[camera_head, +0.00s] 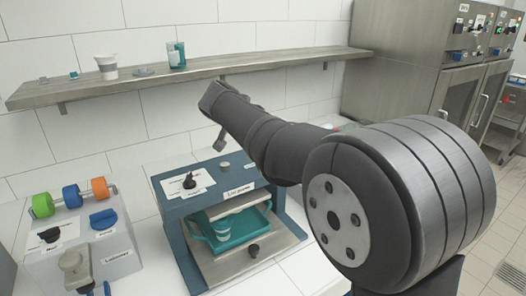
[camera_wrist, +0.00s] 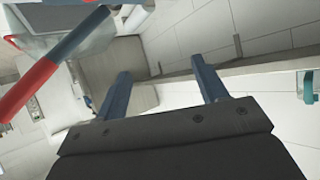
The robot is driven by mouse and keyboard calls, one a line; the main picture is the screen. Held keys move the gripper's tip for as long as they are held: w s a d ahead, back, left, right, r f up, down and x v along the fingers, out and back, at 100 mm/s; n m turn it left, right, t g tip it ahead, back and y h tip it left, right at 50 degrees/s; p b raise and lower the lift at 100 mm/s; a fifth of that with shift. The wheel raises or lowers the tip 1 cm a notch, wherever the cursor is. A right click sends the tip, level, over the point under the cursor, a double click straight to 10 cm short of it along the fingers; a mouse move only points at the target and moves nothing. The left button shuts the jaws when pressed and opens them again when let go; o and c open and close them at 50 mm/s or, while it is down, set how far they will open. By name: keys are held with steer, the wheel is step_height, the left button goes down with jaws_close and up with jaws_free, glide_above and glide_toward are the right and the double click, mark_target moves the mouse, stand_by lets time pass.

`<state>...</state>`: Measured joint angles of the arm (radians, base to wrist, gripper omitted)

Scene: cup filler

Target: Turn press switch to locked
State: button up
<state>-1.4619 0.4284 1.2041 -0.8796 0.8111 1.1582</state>
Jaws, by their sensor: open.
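The press is a blue-framed machine (camera_head: 174,218) in the head view's lower middle. A black knob (camera_head: 189,181) stands on a white label on its top, left of a second label (camera_head: 240,190) with handwriting too small to read for certain. Another black knob (camera_head: 254,250) is on its front lower plate. A teal tray (camera_head: 246,231) with a small cup (camera_head: 222,230) sits inside the press. My gripper (camera_wrist: 160,65) is open and empty in the wrist view, its two blue-grey fingers well apart. In the head view my arm's end is above and behind the press, apart from the knobs.
A second panel (camera_head: 115,262) at left carries several knobs and coloured rollers (camera_head: 72,196). A metal shelf (camera_head: 220,69) on the tiled wall holds a cup (camera_head: 106,68) and a teal container (camera_head: 177,55). Steel cabinets (camera_head: 400,80) stand at right.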

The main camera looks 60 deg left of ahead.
steer(key=s+d+r+m+h, duration=0.2)
steer(key=s+d+m+h, duration=0.1)
steer(key=s+d+h, duration=0.4)
steer(key=w+a+f, duration=0.1)
steer(key=w+f, duration=0.2)
steer(key=f, duration=0.1)
steer(key=w+a+f+y, duration=0.1)
steer(key=w+a+f, duration=0.1)
steer(key=w+f, duration=0.2)
steer(key=w+a+f+y, duration=0.1)
steer(key=w+a+f, duration=0.1)
steer(key=w+f, duration=0.1)
steer(key=shift+w+a+f+g, duration=0.1)
steer(key=shift+w+f+g, duration=0.1)
steer(key=shift+f, duration=0.2)
steer(key=shift+w+a+f+g, duration=0.1)
steer(key=shift+w+f, duration=0.05)
steer(key=shift+f, duration=0.25)
steer(key=c, duration=1)
